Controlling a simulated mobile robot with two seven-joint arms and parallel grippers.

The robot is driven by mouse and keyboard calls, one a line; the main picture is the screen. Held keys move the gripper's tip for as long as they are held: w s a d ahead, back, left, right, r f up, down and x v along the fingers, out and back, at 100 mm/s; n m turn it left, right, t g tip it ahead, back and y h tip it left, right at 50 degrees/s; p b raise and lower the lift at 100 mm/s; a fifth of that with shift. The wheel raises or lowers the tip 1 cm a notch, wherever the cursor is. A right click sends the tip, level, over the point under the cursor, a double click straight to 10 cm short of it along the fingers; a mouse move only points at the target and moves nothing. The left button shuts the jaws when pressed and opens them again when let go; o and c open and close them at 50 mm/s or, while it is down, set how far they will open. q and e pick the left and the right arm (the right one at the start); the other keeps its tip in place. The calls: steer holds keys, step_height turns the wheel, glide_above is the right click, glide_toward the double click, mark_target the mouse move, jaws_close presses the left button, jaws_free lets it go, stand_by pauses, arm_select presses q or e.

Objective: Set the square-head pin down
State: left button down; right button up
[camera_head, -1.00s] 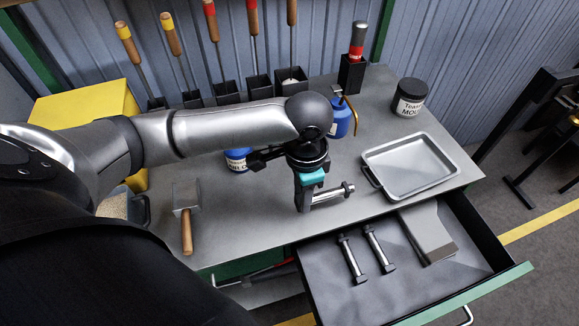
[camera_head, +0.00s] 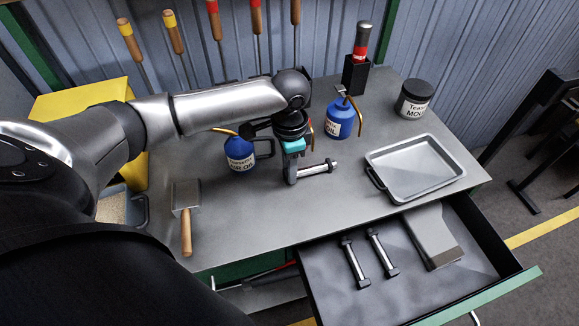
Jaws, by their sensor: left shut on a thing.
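My left gripper (camera_head: 292,172), at the end of the arm from the left, is shut on a metal pin (camera_head: 318,169). The pin lies about level, its shaft pointing right from the fingers, low over the bench top or touching it; I cannot tell which. Its end inside the fingers is hidden. Two similar pins, a left one (camera_head: 355,262) and a right one (camera_head: 382,252), lie side by side in the open drawer (camera_head: 322,285). My right gripper is not in view.
A grey tray (camera_head: 374,178) stands right of the gripper. Blue oil cans stand behind it, one at left (camera_head: 240,154) and one at right (camera_head: 340,120). A mallet (camera_head: 186,235) lies at left. The bench top (camera_head: 265,225) in front of the gripper is clear. A flat grey tool (camera_head: 432,238) lies in the drawer.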

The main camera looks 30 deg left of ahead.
arm_select(q)
steer(key=c, duration=0.6)
jaws_free()
steer(key=shift+f, duration=0.1)
step_height(320, 180, up, 12)
steer(key=shift+r+p, duration=0.2)
steer(key=shift+p, duration=0.9)
